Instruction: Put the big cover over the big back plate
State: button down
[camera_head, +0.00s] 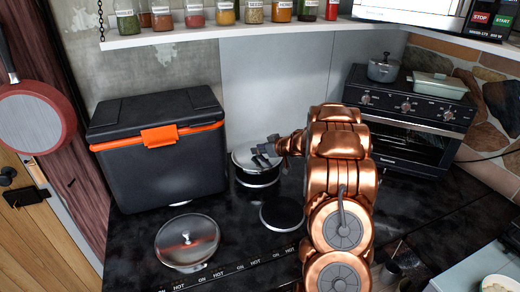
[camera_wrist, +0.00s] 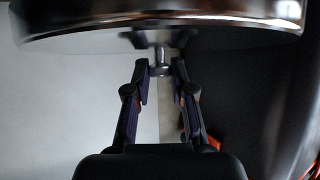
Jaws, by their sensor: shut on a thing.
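My gripper (camera_head: 266,154) is shut on the knob of a round steel cover (camera_head: 246,158). In the wrist view the two fingers (camera_wrist: 160,72) close on the knob, and the cover's shiny rim (camera_wrist: 160,22) fills the top of the view. In the head view the held cover is over the back of the dark counter. A dark round shape with a bright rim (camera_head: 257,181) shows just below it; I cannot tell whether they touch. A second domed steel cover (camera_head: 187,241) sits at the front left. A bare dark round plate (camera_head: 282,214) lies between them and my arm.
A black cool box (camera_head: 160,170) with an orange latch stands left of the held cover. A black oven (camera_head: 412,115) stands at the right, with a pot (camera_head: 383,69) on top. A spice shelf (camera_head: 220,32) hangs above the back. The counter's front edge bears HOT and ON labels.

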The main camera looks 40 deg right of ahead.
aim_at(263, 158)
jog(key=shift+f+b, duration=2.1)
jog(key=shift+b, duration=0.1)
jog(key=shift+s+p, duration=0.1)
jog(key=shift+p, duration=0.95)
jog(key=shift+f, duration=0.15)
jog(key=shift+f, duration=0.75)
jog(key=shift+f, duration=0.55)
jog(key=c, duration=0.9)
grip_release()
jog(key=v, duration=1.2)
